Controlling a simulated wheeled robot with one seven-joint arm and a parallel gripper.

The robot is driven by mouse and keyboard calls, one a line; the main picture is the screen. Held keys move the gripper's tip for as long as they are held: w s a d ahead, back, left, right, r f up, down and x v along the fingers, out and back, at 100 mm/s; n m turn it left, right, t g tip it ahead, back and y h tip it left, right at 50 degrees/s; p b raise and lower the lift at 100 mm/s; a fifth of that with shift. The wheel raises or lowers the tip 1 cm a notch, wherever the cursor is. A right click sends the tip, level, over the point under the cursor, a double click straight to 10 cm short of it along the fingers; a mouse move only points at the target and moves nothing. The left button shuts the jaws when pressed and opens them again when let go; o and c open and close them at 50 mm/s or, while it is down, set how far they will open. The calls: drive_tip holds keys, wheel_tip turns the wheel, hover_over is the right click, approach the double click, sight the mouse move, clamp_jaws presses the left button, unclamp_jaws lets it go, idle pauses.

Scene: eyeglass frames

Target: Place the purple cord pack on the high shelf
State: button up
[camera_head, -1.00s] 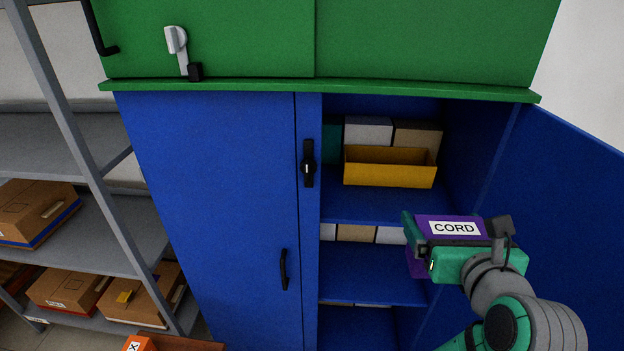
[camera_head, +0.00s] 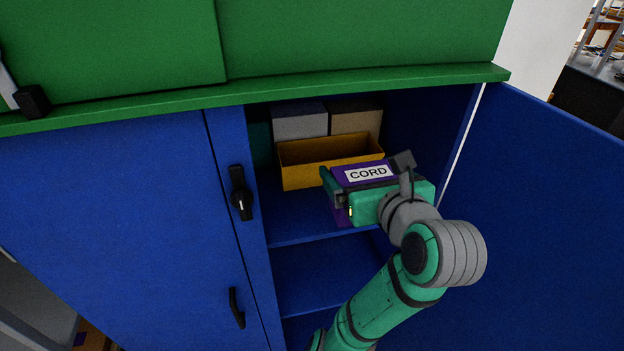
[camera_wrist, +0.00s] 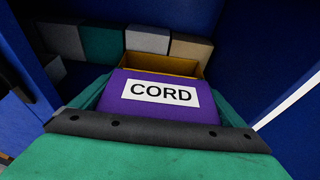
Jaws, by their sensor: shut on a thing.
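The purple cord pack (camera_head: 350,174) has a white label reading CORD. It is held in my gripper (camera_head: 338,196), which is shut on it, in front of the open right side of the blue cabinet. In the wrist view the pack (camera_wrist: 130,105) lies between the green jaws, label up. The cabinet's upper shelf (camera_head: 290,226) carries an open yellow bin (camera_head: 300,177). In the wrist view the bin (camera_wrist: 160,62) is just beyond the pack. The pack overlaps the bin's right front in the head view; I cannot tell whether they touch.
Several boxes (camera_head: 300,122) stand behind the bin. The open blue door (camera_head: 545,200) is close on the right of my arm. The closed left door (camera_head: 110,210) and the green upper cabinet's ledge (camera_head: 300,84) border the opening. A lower shelf (camera_head: 310,280) lies below.

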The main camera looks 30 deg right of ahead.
drive_tip(key=shift+x, duration=0.95)
drive_tip(key=shift+w+d+f, duration=0.75)
drive_tip(key=shift+w+f, duration=1.1)
drive_tip(key=shift+f, duration=0.25)
drive_tip(key=shift+w+d+f, duration=0.75)
drive_tip(key=shift+w+f, duration=1.1)
drive_tip(key=shift+f, duration=0.2)
drive_tip(key=shift+w+d+f, duration=0.8)
drive_tip(key=shift+w+f, duration=1)
drive_tip(key=shift+f, duration=0.3)
drive_tip(key=shift+f, duration=0.2)
drive_tip(key=o, duration=0.9)
drive_tip(key=shift+r, duration=0.25)
drive_tip(key=v, duration=1.2)
